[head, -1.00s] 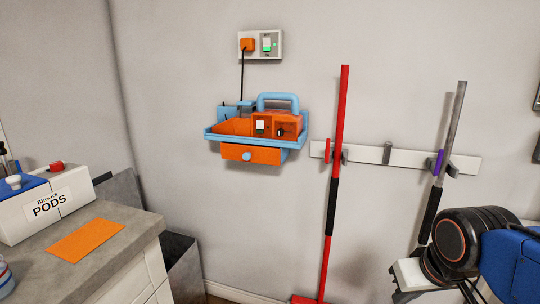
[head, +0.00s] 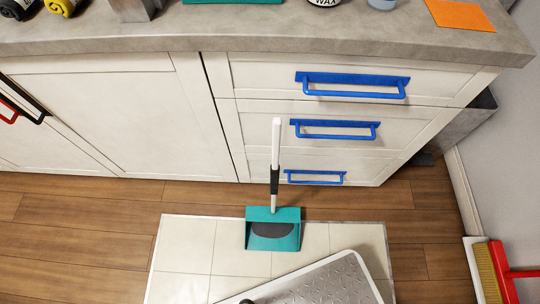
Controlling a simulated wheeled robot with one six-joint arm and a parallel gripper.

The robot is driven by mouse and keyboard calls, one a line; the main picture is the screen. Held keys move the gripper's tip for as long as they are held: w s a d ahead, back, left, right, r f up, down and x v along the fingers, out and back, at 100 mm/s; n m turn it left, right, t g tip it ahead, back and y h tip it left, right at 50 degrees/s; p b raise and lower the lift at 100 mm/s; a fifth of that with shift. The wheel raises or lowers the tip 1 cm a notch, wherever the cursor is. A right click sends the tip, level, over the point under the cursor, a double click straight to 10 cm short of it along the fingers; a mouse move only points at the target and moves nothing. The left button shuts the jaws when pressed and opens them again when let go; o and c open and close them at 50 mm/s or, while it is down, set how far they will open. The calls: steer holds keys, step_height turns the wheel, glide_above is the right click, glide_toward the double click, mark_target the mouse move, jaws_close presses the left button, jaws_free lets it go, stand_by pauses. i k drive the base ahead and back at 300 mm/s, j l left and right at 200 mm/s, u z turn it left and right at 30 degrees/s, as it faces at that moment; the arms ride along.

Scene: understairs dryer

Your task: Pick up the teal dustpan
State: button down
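The teal dustpan (head: 285,214) rests low in the head view, its pan on a pale tiled patch of floor. Its long white handle with a black grip rises upright in front of the cabinet drawers. The pan shows a dark grey patch in its middle. Nothing visibly covers the dustpan. My gripper is not in this view.
A cabinet with blue-handled drawers (head: 348,130) stands behind the dustpan, under a grey countertop (head: 300,38). A metal tread-plate surface (head: 325,285) is in front. A red broom head with yellow bristles (head: 490,272) is at the right wall. Wooden floor lies open at left.

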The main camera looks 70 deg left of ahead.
mark_target(272, 228)
steer(key=l+u, duration=0.25)
steer(key=u, duration=0.2)
steer(key=l+u, duration=0.2)
steer(key=u, duration=0.25)
steer(key=k+j+u, duration=0.1)
steer(key=u, duration=0.15)
steer(key=k+j+u, duration=0.1)
steer(key=u, duration=0.15)
steer(key=j+u, duration=0.35)
steer(key=j, duration=0.4)
steer(key=k+l+z, duration=0.3)
steer(key=l, duration=0.3)
steer(key=k+l+z, duration=0.15)
steer(key=l, duration=0.2)
steer(key=k+l+z, duration=0.1)
steer(key=l, duration=0.25)
steer(key=k, duration=0.1)
